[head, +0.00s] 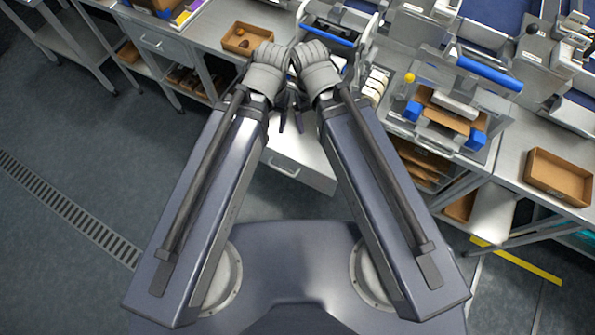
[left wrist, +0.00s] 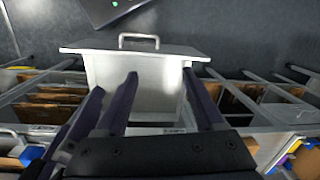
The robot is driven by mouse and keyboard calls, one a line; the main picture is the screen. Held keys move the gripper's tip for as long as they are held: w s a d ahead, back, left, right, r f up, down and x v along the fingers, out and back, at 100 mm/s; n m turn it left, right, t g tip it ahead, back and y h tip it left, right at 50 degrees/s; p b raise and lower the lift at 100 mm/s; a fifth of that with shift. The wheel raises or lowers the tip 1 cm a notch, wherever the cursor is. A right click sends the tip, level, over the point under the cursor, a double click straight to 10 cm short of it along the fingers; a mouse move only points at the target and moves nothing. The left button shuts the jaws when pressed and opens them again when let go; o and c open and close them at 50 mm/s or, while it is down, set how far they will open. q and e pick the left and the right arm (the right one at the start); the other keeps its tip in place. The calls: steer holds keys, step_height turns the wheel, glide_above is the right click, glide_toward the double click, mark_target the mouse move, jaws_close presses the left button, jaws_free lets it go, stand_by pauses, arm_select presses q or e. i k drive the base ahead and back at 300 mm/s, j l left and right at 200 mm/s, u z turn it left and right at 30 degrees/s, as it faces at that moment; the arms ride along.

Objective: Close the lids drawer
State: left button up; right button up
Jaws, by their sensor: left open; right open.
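The lids drawer (head: 310,160) is a pale grey drawer pulled out from under the bench, below and between my forearms. Its bar handle (head: 284,168) is on the front panel facing me. In the left wrist view the open drawer (left wrist: 140,75) shows its handle (left wrist: 138,38) at the top; its visible inside is plain white. My left gripper (left wrist: 160,74) is open above the drawer, with dark fingers spread and nothing between them. My right gripper (head: 300,107) is open close beside the left one, mostly hidden by the wrists; neither visibly holds anything.
A brown box (head: 246,40) with small items stands on the bench at the back left. A workstation with blue handles (head: 489,73) is on the right, and an empty cardboard tray (head: 559,178) stands further right. Shelves flank the drawer. The floor to the left is clear.

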mark_target(301, 157)
steer(key=k+l+u, duration=0.1)
steer(key=k, duration=0.45)
steer(key=k+l+u, duration=0.1)
steer(key=k+l, duration=0.2)
steer(key=k, duration=0.25)
